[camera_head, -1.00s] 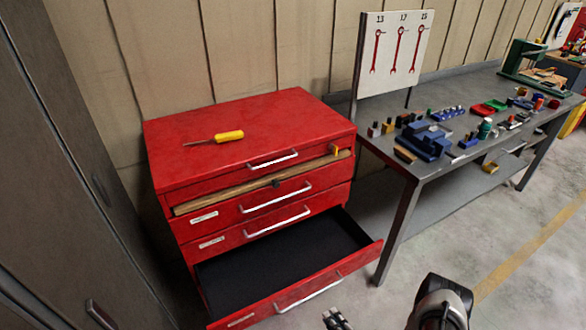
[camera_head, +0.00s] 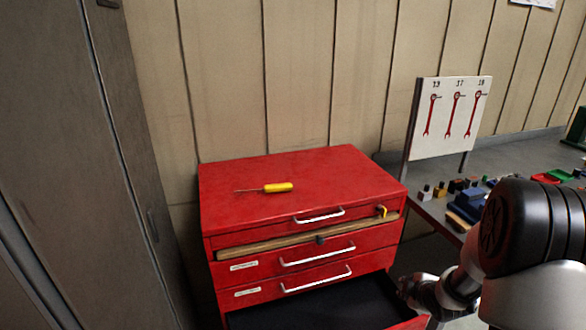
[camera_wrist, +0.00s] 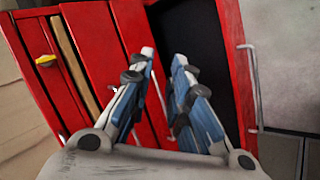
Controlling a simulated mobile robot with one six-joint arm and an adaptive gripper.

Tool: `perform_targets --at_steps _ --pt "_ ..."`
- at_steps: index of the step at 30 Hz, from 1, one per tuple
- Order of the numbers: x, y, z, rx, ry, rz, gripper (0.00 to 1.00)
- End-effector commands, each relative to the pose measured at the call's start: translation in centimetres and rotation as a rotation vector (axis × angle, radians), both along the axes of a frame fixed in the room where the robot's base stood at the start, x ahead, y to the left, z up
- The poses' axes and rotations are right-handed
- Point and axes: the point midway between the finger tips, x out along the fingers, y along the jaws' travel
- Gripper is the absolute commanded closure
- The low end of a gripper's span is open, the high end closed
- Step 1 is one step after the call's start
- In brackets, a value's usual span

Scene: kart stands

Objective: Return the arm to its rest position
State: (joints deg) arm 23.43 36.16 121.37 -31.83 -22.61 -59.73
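My arm enters the head view from the right, its dark joint and wrist in front of the bench and the cabinet's right side. My gripper (camera_wrist: 165,58) shows in the wrist view with two blue-grey fingers apart and nothing between them. It is open, in front of the red drawer cabinet (camera_head: 300,180). The cabinet's lower drawer is pulled out, with an empty-looking black interior (camera_head: 320,305), partly hidden by my arm. This interior also shows in the wrist view (camera_wrist: 195,45).
A screwdriver with a yellow handle (camera_head: 278,187) lies on the cabinet top. A grey workbench (camera_head: 505,155) with small parts and a wrench board (camera_head: 445,145) stands at right. A tall grey locker (camera_head: 95,180) stands close at left. A wooden strip (camera_head: 300,238) crosses the cabinet front.

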Motion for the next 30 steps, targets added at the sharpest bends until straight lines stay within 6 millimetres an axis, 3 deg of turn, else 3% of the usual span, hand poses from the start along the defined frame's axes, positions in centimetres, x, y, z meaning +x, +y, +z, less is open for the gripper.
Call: perform_targets --at_steps 1,6,11,15,19,24,30 --pt "-0.4 0.6 3.0 0.015 0.001 -0.052 0.82" --pt "-3.9 2.8 10.4 0.118 0.032 -0.275 0.82" --pt "-9.1 5.8 16.0 0.245 0.054 -0.478 0.82" --pt "-14.7 8.9 19.6 0.376 0.079 -0.643 0.82" --pt "-20.5 12.0 21.6 0.507 0.116 -0.785 0.82" --pt "-27.4 15.4 22.5 0.652 0.182 -0.927 0.82" --pt "-31.8 17.3 22.4 0.737 0.24 -1.013 0.82"
